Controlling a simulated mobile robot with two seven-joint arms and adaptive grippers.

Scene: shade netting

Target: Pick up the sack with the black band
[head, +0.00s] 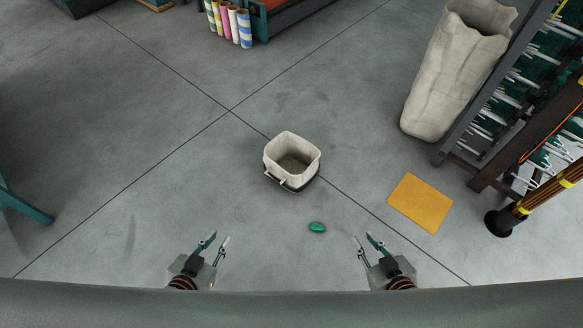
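A small open-topped off-white sack (285,152) stands upright on the floor near the middle of the head view. A dark band shows around its lower part, with a small light handle low on its front left. Its opening faces up and it looks empty. My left gripper (215,240) is open and empty at the lower left, apart from the sack. My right gripper (366,241) is open and empty at the lower right, also apart from the sack. A much taller off-white sack (448,75) stands at the upper right; no black band shows on it.
A small green object (317,227) lies on the floor between the small sack and my grippers. A yellow square (420,202) lies flat on the right. A dark rack (500,100) and a pole on a round base (505,222) stand at the right. Colored rolls (228,24) stand at the top.

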